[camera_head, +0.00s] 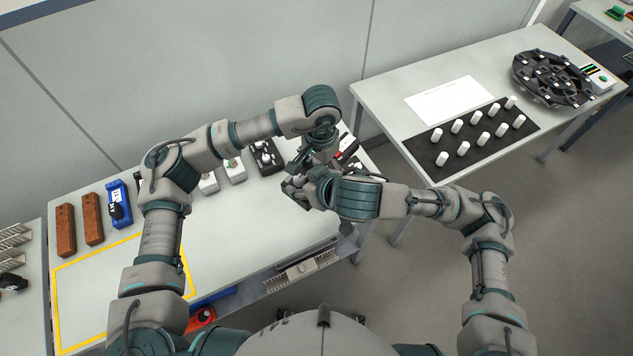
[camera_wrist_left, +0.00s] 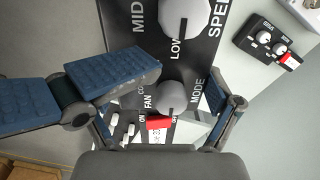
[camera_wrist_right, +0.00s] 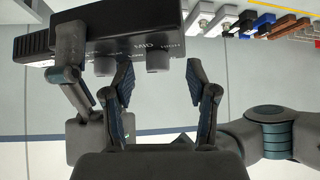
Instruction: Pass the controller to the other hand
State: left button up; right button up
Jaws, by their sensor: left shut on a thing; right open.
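The controller is a black box with grey knobs, white lettering and a red switch; its panel fills the upper middle of the left wrist view (camera_wrist_left: 135,38). My left gripper (camera_head: 308,160) is shut on it. In the right wrist view the controller (camera_wrist_right: 130,28) spans the upper left, with its knobs toward my right gripper. My right gripper (camera_wrist_right: 163,85) is open, its fingertips close to the knob side; contact cannot be told. In the head view the two grippers meet above the table's right end, the right one (camera_head: 298,188) in front, and the arms largely hide the controller.
On the white table (camera_head: 240,245) stand brown blocks (camera_head: 92,217), a blue device (camera_head: 118,203), white knob boxes (camera_head: 234,172) and a black knob box (camera_head: 267,157). A yellow outline (camera_head: 100,255) marks clear room at left. A second table (camera_head: 490,85) holds a black mat (camera_head: 468,140) with white pegs.

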pick_arm(q)
jog(key=shift+r, duration=0.1)
pick_arm(e)
jog(key=shift+x, duration=1.3)
jog(key=shift+c, duration=0.5)
pick_arm(q)
jog(key=shift+r, duration=0.1)
pick_arm(e)
jog(key=shift+s+f, duration=0.1)
jog(key=shift+f, duration=0.05)
grip_shut()
pick_arm(q)
jog(key=o, duration=0.9)
jog(key=shift+o, duration=0.2)
